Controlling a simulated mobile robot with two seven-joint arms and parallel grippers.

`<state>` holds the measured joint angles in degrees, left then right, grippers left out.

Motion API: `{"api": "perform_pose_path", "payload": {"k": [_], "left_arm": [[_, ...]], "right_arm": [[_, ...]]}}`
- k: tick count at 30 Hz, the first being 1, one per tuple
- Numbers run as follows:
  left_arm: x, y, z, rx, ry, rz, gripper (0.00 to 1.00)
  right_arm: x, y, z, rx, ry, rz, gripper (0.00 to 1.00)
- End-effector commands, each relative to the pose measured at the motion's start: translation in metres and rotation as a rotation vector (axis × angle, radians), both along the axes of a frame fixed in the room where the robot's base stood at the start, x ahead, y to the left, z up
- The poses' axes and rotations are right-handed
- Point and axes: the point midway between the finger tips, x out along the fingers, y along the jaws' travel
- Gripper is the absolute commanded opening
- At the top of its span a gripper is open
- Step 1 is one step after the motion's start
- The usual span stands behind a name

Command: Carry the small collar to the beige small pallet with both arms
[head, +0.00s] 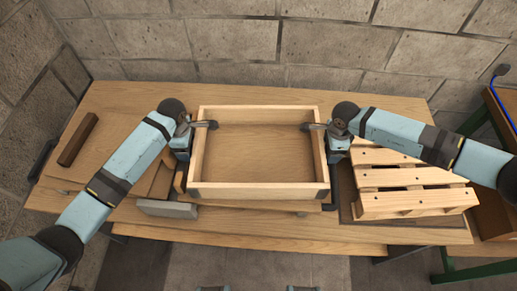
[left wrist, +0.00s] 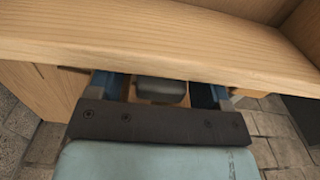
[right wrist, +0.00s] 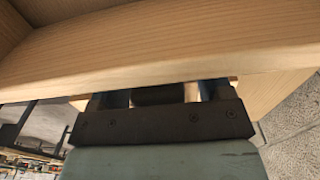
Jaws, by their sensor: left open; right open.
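The small collar (head: 258,191) is a pale wooden rectangular frame in the middle of the table; it also fills the top of the left wrist view (left wrist: 160,45) and the right wrist view (right wrist: 160,58). My left gripper (head: 196,126) is at its left wall and my right gripper (head: 322,127) at its right wall. Each is open, with a finger part reaching over the wall's top edge to the inside. The fingertips are hidden behind the walls in the wrist views. The beige small pallet (head: 415,179), slatted, lies right of the collar, partly under my right arm.
A dark brown bar (head: 78,140) lies at the table's left. A grey block (head: 166,208) is near the collar's front left corner. The wooden table (head: 260,228) has a stone wall (head: 235,40) behind it. A green-legged bench (head: 495,215) stands at the right.

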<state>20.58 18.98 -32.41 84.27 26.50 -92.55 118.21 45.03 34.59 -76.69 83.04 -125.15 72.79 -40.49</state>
Motion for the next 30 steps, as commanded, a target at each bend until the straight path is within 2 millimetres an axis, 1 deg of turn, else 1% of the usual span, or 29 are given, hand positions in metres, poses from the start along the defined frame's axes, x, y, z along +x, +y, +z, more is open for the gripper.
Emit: {"api": "perform_pose_path", "payload": {"k": [3,11,12,14,15,17,18,19,21,30], "left_arm": [[-0.0002,0.0003,-0.0048,0.001,0.001,0.000,0.72],[-0.0003,0.0002,-0.0058,0.001,0.001,0.000,0.72],[-0.0003,0.0002,-0.0057,0.001,0.001,0.000,0.68],[-0.0002,0.0002,-0.0057,0.001,0.001,0.000,0.54],[-0.0003,0.0002,-0.0056,0.001,0.001,0.000,0.45],[-0.0003,0.0002,-0.0056,0.001,0.001,0.000,0.31],[-0.0002,0.0002,-0.0056,0.001,0.001,0.000,0.22],[-0.0003,0.0002,-0.0055,0.001,0.001,0.000,0.16],[-0.0002,0.0002,-0.0055,0.001,0.001,0.000,0.16],[0.0002,0.0001,-0.0032,0.000,0.000,0.000,0.16]], "right_arm": [[-0.0003,-0.0001,-0.0050,0.000,0.000,0.000,0.72],[-0.0002,0.0000,-0.0057,0.000,0.000,0.000,0.72],[-0.0002,0.0000,-0.0056,0.000,0.000,0.000,0.68],[-0.0002,0.0000,-0.0056,0.000,0.000,0.000,0.54],[-0.0001,0.0000,-0.0055,0.000,0.000,0.000,0.45],[-0.0001,0.0000,-0.0054,0.000,-0.001,0.000,0.31],[-0.0001,0.0000,-0.0054,0.000,0.000,0.000,0.22],[-0.0001,0.0000,-0.0054,0.000,-0.001,0.000,0.15],[-0.0001,-0.0001,-0.0054,0.000,-0.001,0.000,0.00],[0.0004,0.0001,-0.0031,0.001,-0.002,0.000,0.00]]}}
